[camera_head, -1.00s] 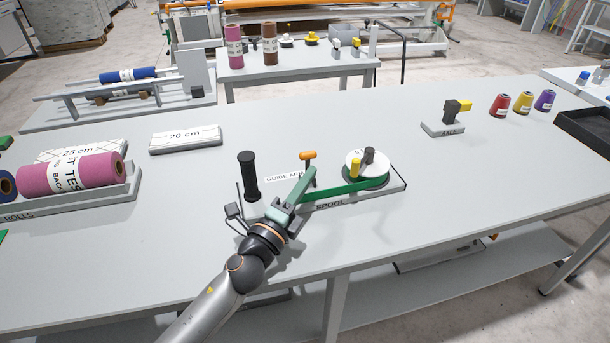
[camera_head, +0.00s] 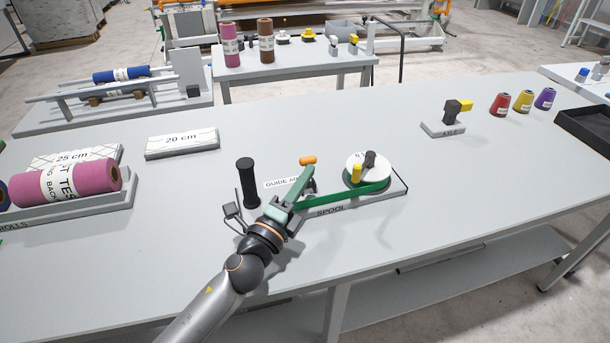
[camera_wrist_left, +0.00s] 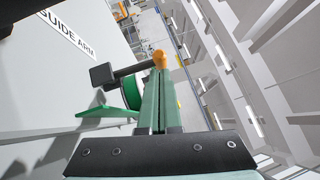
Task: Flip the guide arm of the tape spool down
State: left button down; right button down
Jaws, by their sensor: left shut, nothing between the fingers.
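The tape spool (camera_head: 362,162) is a white disc with a yellow peg and a dark knob, on a grey base (camera_head: 398,187) marked SPOOL. Green tape (camera_head: 335,196) runs left from it. The orange knob (camera_head: 308,160) of the guide arm shows just beyond my left gripper's tips; the gripper hides most of the arm. In the left wrist view, the dark guide arm (camera_wrist_left: 130,70) runs from a dark block to the orange knob (camera_wrist_left: 160,58). My left gripper (camera_head: 310,169) is shut and empty, its green fingers pointing at the knob; contact cannot be told. My right gripper is out of view.
A black upright handle (camera_head: 247,183) stands left of my gripper. A roll rack with a pink roll (camera_head: 72,182) and a 20 cm block (camera_head: 182,144) lie further left. A small yellow-and-black device (camera_head: 452,112) and thread cones stand right. The table's front right is clear.

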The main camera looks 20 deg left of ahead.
aim_at(300, 164)
pick_arm(q)
jog(key=shift+w+r, duration=0.1)
jog(key=shift+r, duration=0.15)
jog(key=shift+a+n+p, duration=0.15)
jog(key=shift+n+p, duration=0.15)
jog(key=shift+p, duration=0.25)
jog(key=shift+w+a+r+g+y+p, duration=0.2)
jog(key=shift+w+g+y+p, duration=0.15)
jog(key=shift+p, duration=0.65)
jog(key=shift+w+a, duration=0.15)
jog(key=shift+w+a+r, duration=0.1)
jog(key=shift+w+a, duration=0.35)
jog(key=shift+w, duration=0.2)
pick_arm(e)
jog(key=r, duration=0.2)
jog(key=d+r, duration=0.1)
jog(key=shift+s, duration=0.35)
pick_arm(q)
jog(key=shift+p, duration=0.3)
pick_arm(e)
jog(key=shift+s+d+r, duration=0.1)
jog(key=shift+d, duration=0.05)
